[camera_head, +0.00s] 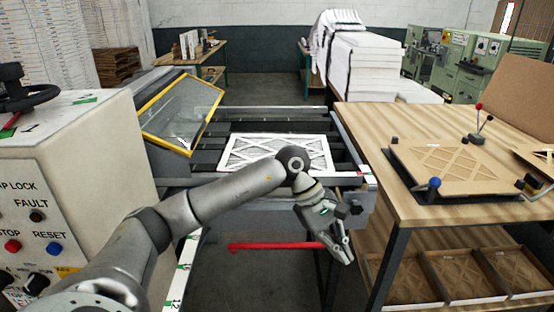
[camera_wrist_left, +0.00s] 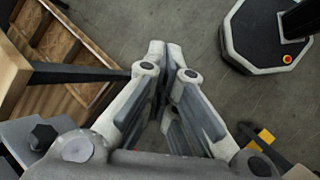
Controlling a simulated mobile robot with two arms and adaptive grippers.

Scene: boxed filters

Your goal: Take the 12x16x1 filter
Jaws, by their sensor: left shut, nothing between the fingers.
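A white-framed filter (camera_head: 262,153) with a diagonal lattice lies flat on the dark conveyor, behind my left arm. I cannot read any size on it. Brown cardboard filter pieces with a similar lattice (camera_head: 440,167) lie on the wooden table at the right. My left gripper (camera_head: 348,256) hangs low in front of the conveyor's end, fingers pointing down, apart from any filter. In the left wrist view its fingertips (camera_wrist_left: 165,47) meet, with nothing between them and the floor beyond. My right gripper is in neither view.
A wooden table (camera_head: 365,125) with a lower shelf of compartments (camera_head: 440,278) stands at the right. A control cabinet (camera_head: 75,140) is at the left. A yellow-framed clear guard (camera_head: 182,112) tilts over the conveyor's left side. A red bar (camera_head: 270,246) is low in front.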

